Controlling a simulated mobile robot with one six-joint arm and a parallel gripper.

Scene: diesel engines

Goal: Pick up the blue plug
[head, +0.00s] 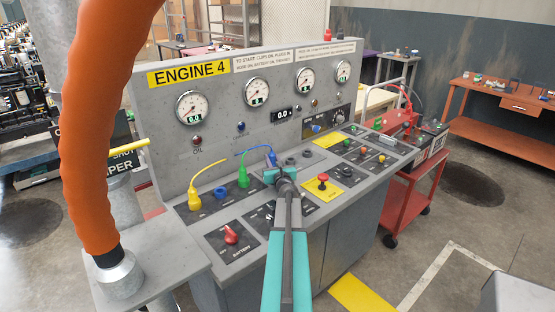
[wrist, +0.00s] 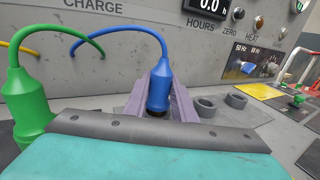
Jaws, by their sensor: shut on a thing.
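The blue plug (head: 272,157) with its blue cable is on the engine console, right of the green plug. In the wrist view the blue plug (wrist: 158,86) stands upright between my two greyish-purple fingers, its cable arching left to the panel. My gripper (head: 275,172) is shut on the blue plug; the fingers also show in the wrist view (wrist: 160,100). The plug's lower end looks dark and is partly hidden by my gripper, so I cannot tell whether it sits in a socket.
The green plug (head: 243,177) and yellow plug (head: 194,196) stand to the left with cables. Empty round sockets (wrist: 206,106) lie right of my fingers. A red mushroom button (head: 323,180) and a red knob (head: 231,234) rise from the console. The upright gauge panel (head: 225,95) stands behind.

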